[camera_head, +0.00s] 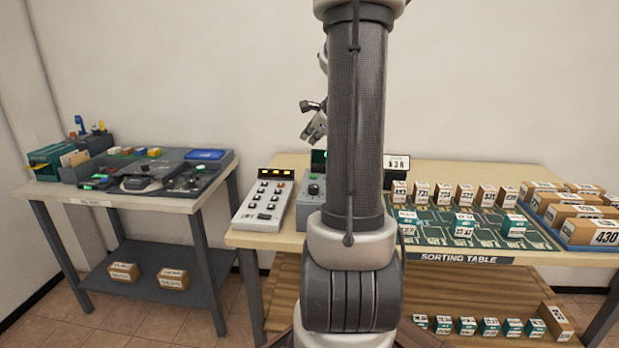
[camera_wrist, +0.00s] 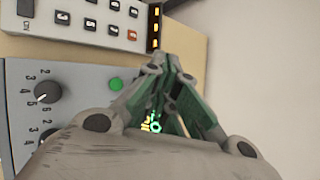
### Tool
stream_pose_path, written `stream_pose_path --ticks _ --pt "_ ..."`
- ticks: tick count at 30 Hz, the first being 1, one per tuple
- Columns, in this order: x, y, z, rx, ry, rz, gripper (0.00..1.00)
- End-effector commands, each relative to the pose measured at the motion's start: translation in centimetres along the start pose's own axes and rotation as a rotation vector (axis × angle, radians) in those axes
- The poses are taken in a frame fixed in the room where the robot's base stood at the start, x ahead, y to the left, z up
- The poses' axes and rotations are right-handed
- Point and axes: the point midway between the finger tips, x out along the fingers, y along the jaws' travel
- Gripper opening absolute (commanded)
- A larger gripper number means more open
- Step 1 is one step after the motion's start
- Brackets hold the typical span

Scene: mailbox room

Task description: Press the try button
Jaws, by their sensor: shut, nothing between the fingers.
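A grey control box (camera_head: 310,200) stands on the sorting table, partly hidden behind my arm. In the wrist view, the box (camera_wrist: 75,90) carries dark knobs, including one with numbers around it (camera_wrist: 46,93), and a round green button (camera_wrist: 115,84). No "try" label is readable, so I cannot tell for sure which button it is. My gripper (camera_head: 311,130) is above the back of the box in the head view. In the wrist view, my gripper (camera_wrist: 168,68) is shut and empty, its fingers to the right of the green button. It does not visibly touch the button.
A white keypad unit (camera_head: 262,205) with an amber display stands left of the box. Several small boxes stand on the sorting table (camera_head: 460,260) to the right, with a blue tray (camera_head: 560,233) beyond. A second table (camera_head: 120,203) with equipment stands at left, across a gap.

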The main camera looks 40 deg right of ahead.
Motion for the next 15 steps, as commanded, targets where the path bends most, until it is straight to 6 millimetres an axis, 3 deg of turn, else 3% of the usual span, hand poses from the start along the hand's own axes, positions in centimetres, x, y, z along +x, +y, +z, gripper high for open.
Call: stream_pose_path --ticks 8,15 --pt "0.3 0.3 -0.2 -0.001 0.0 0.002 0.0" --pt "2.2 1.7 -1.7 0.0 0.002 0.004 0.0"
